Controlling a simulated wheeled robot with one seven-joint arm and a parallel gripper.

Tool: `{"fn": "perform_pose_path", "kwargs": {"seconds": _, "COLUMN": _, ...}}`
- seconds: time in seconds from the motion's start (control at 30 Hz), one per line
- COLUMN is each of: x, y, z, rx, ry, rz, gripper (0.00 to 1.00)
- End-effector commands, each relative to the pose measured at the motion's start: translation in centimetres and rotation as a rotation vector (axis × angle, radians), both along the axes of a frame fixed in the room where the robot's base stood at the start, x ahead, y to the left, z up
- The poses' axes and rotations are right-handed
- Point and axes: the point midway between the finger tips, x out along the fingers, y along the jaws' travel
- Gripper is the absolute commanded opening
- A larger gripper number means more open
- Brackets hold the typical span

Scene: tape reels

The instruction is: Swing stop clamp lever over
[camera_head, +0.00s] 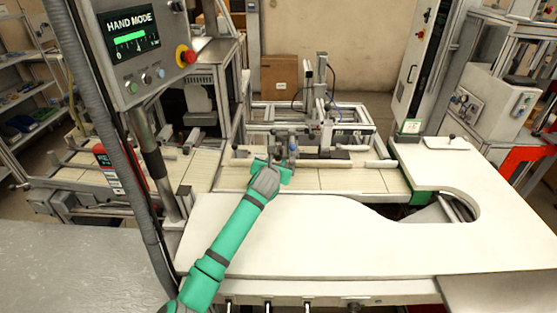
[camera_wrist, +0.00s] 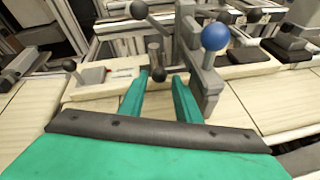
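In the wrist view, the two green fingers of my gripper (camera_wrist: 161,80) are apart. A dark ball knob (camera_wrist: 159,74) shows between their tips, beside an upright metal post (camera_wrist: 154,54); gaps show on both sides of it. A blue ball knob (camera_wrist: 215,37) on a grey lever arm stands just right of the fingers, apart from them. Another dark ball knob (camera_wrist: 138,10) is higher up. I cannot tell for certain which knob belongs to the stop clamp lever. In the head view, my gripper (camera_head: 274,164) is at the conveyor fixture, near the blue knob (camera_head: 293,148), its fingers hardly visible.
A small black-knobbed lever (camera_wrist: 69,65) stands on a pale block at the left of the wrist view. Dark blocks (camera_wrist: 287,48) lie to the right. A control panel (camera_head: 137,45) reads HAND MODE. The white worktop (camera_head: 330,240) in front is clear.

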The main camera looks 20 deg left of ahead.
Motion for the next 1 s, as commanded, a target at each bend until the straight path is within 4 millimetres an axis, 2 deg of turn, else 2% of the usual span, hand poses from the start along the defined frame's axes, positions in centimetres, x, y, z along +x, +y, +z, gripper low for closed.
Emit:
{"fn": "perform_pose_path", "kwargs": {"seconds": 0.1, "x": 1.4, "y": 0.2, "z": -0.6, "rx": 0.000, "ry": 0.002, "rz": 0.000, "gripper": 0.30}}
{"fn": "perform_pose_path", "kwargs": {"seconds": 0.3, "x": 2.7, "y": -0.2, "z": -1.1, "rx": 0.000, "ry": 0.000, "rz": -0.006, "gripper": 0.30}}
{"fn": "perform_pose_path", "kwargs": {"seconds": 0.63, "x": 2.9, "y": 0.2, "z": -1.2, "rx": 0.000, "ry": 0.001, "rz": -0.003, "gripper": 0.30}}
{"fn": "perform_pose_path", "kwargs": {"seconds": 0.67, "x": 2.9, "y": 0.2, "z": -1.2, "rx": 0.000, "ry": 0.000, "rz": -0.003, "gripper": 0.28}}
{"fn": "perform_pose_path", "kwargs": {"seconds": 0.77, "x": 2.9, "y": 0.2, "z": -1.2, "rx": 0.000, "ry": 0.000, "rz": -0.003, "gripper": 0.04}}
{"fn": "perform_pose_path", "kwargs": {"seconds": 0.8, "x": 2.9, "y": 0.2, "z": -1.2, "rx": 0.000, "ry": 0.001, "rz": -0.003, "gripper": 0.00}}
{"fn": "perform_pose_path", "kwargs": {"seconds": 1.0, "x": 2.9, "y": 0.0, "z": -1.1, "rx": 0.000, "ry": 0.000, "rz": -0.006, "gripper": 0.00}}
